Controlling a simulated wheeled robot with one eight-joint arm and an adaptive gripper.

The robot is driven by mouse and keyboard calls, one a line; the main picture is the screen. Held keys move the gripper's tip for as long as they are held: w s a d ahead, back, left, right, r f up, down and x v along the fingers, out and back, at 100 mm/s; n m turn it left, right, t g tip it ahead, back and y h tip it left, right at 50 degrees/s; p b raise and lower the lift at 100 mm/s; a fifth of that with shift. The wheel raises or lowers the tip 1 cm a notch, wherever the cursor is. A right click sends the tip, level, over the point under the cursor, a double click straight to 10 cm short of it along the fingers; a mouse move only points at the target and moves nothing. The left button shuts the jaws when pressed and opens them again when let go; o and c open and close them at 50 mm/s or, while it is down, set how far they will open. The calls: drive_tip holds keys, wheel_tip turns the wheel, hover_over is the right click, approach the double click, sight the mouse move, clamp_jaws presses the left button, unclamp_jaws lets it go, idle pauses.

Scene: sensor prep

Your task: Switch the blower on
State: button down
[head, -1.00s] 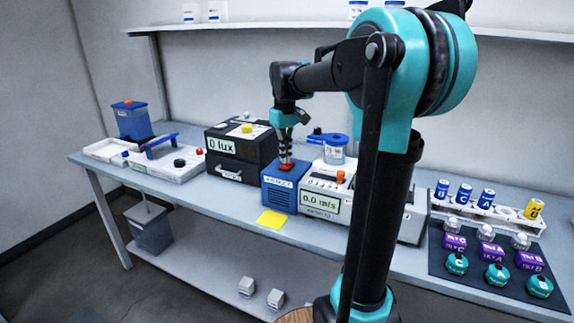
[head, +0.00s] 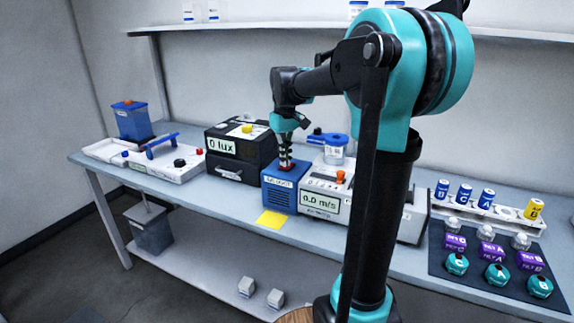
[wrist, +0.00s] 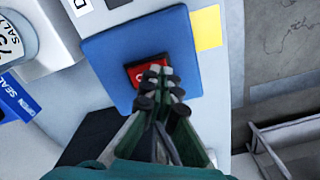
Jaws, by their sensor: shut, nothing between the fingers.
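The blower is a blue box (head: 280,196) on the bench, with a vented front and a red rocker switch on top. In the wrist view its blue top (wrist: 110,62) fills the centre, and the red switch (wrist: 143,71) is partly hidden by my fingertips. My gripper (head: 285,165) points down at the switch with its fingers together and empty. In the wrist view the fingertips (wrist: 158,78) overlap the switch's lower right part; I cannot tell whether they press it. The neighbouring meter (head: 322,200) reads 0.0 m/s.
A black lux box (head: 240,165) stands left of the blower. A lidded jar (head: 334,152) is behind the meter. A yellow note (head: 271,221) lies in front of the blower. Vials and coloured pucks sit on a dark mat (head: 440,268) at the right.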

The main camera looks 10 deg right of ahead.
drive_tip(key=shift+f, duration=0.2)
drive_tip(key=shift+r, duration=3.5)
